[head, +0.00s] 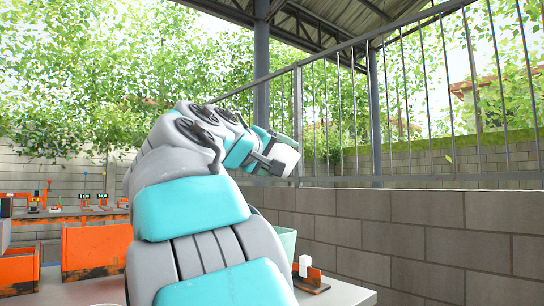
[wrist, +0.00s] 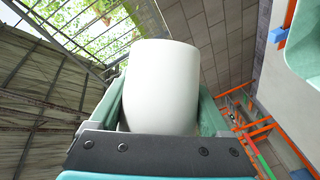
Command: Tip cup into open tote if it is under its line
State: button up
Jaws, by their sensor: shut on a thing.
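My gripper (head: 272,150) is raised high at the right of my arm, shut on a white cup (head: 284,160). In the wrist view the cup (wrist: 163,88) stands between the two pale green fingers of my gripper (wrist: 162,108). Its visible side is plain white; no line shows on it, and its inside is hidden. A pale green tote (head: 286,240) is partly hidden behind my arm on the table. A pale green edge, likely the same tote (wrist: 304,40), shows at the upper right of the wrist view.
An orange holder with a white block (head: 305,267) stands on the grey table (head: 345,294), right of the tote. Orange bins (head: 92,248) stand at the left. A block wall (head: 420,245) with a railing runs along the right. The air around the cup looks clear.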

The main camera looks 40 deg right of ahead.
jog(key=m+y, duration=0.1)
jog(key=r+m+y+p, duration=0.1)
jog(key=shift+s+d+m, duration=0.15)
jog(key=shift+d+m, duration=0.15)
jog(key=shift+s+d+r+m+y+p, duration=0.2)
jog(key=shift+r+m+y+p, duration=0.1)
jog(key=shift+m+y+p, duration=0.25)
jog(key=shift+s+d+r+m+y+p, duration=0.15)
jog(key=shift+r+m+y+p, duration=0.1)
jog(key=shift+m+y+p, duration=0.35)
jog(key=shift+s+d+r+m+t+y+p, duration=0.2)
jog(key=shift+d+m+t+y+p, duration=0.15)
jog(key=shift+m+t+y+p, duration=0.35)
jog(key=shift+s+d+f+m+p, duration=0.1)
jog(key=shift+s+d+m+p, duration=0.2)
jog(key=shift+m, duration=0.35)
jog(key=shift+w+a+y, duration=0.1)
jog(key=shift+y, duration=0.25)
